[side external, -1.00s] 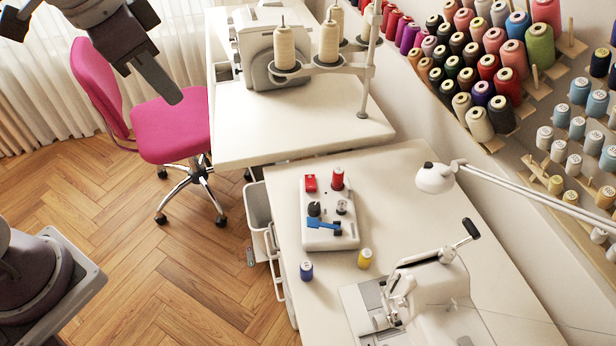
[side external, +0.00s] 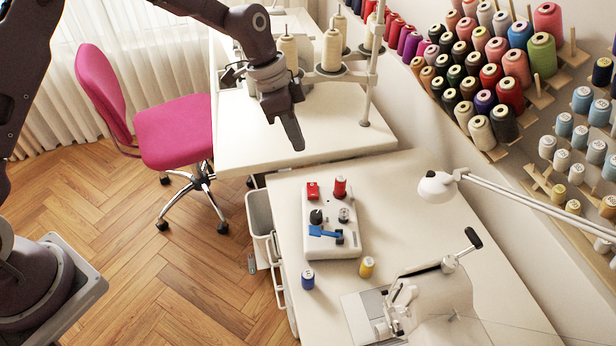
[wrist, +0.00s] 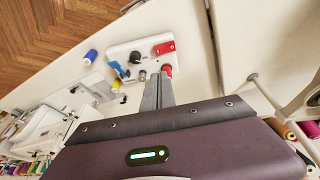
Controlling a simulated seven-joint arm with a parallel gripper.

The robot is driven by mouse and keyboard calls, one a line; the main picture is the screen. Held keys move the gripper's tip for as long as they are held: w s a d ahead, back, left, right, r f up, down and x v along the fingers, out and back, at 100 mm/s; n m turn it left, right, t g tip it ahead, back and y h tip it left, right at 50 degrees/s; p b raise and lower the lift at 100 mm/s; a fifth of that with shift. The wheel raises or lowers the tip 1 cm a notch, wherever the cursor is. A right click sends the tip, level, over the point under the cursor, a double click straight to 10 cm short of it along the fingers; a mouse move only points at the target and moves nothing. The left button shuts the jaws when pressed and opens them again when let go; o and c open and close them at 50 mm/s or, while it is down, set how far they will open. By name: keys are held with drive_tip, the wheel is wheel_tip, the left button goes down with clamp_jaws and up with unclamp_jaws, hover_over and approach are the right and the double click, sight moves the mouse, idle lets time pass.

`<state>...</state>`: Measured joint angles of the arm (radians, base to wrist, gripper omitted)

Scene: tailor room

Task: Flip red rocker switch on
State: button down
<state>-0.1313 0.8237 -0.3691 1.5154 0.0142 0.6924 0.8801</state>
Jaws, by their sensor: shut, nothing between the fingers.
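The red rocker switch (side external: 313,190) sits at the back left corner of a white control box (side external: 335,243) on the near table. My gripper (side external: 297,144) is shut and empty, above and behind the box, apart from the switch. I cannot tell the switch's tilt.
A blue lever (side external: 323,232) and black knob (side external: 316,216) are on the box. A blue spool (side external: 308,280), a yellow spool (side external: 367,266), a sewing machine (side external: 430,305) and a lamp (side external: 436,187) stand around it. Another table (side external: 240,140) with thread cones is behind.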

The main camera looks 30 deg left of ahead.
approach(313, 195)
drive_tip(key=x, duration=0.5)
drive_tip(key=shift+w+d+f, duration=0.1)
drive_tip(key=shift+d, duration=0.25)
drive_tip(key=shift+f, duration=0.6)
drive_tip(key=shift+s+d+f+t+y, duration=0.15)
drive_tip(key=shift+s+f+t+y, duration=0.1)
drive_tip(key=shift+f+t+y, duration=0.05)
drive_tip(key=shift+w, duration=0.15)
